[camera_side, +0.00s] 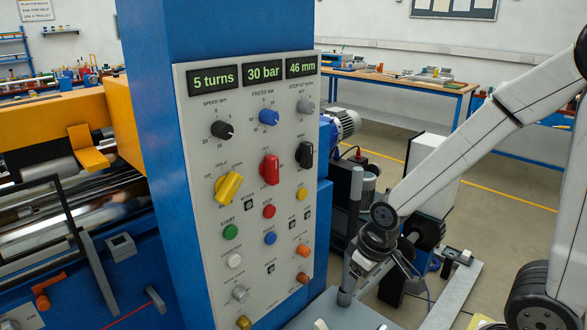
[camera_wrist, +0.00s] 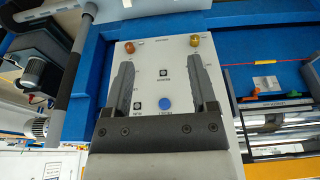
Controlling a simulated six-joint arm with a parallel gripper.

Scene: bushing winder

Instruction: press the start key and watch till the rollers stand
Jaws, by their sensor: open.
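The green start key (camera_side: 231,231) sits under its START label on the grey panel (camera_side: 205,290) in the side view. I cannot make it out in the wrist view. The shiny rollers (camera_side: 118,192) lie left of the panel; whether they turn cannot be told from one picture. My gripper (camera_wrist: 161,62) is open and empty, its dark fingers spread in front of the panel in the wrist view. A blue key (camera_wrist: 163,104) shows between them. In the side view my wrist is right of the panel, apart from the start key; the fingertips are unclear there.
The displays (camera_side: 242,73) read 5 turns, 30 bar and 46 mm. A red stop key (camera_side: 269,211) and white counter key (camera_side: 234,261) are near the start key. A yellow knob (camera_side: 228,187) sticks out above it. A grey post (camera_side: 354,200) stands beside my wrist.

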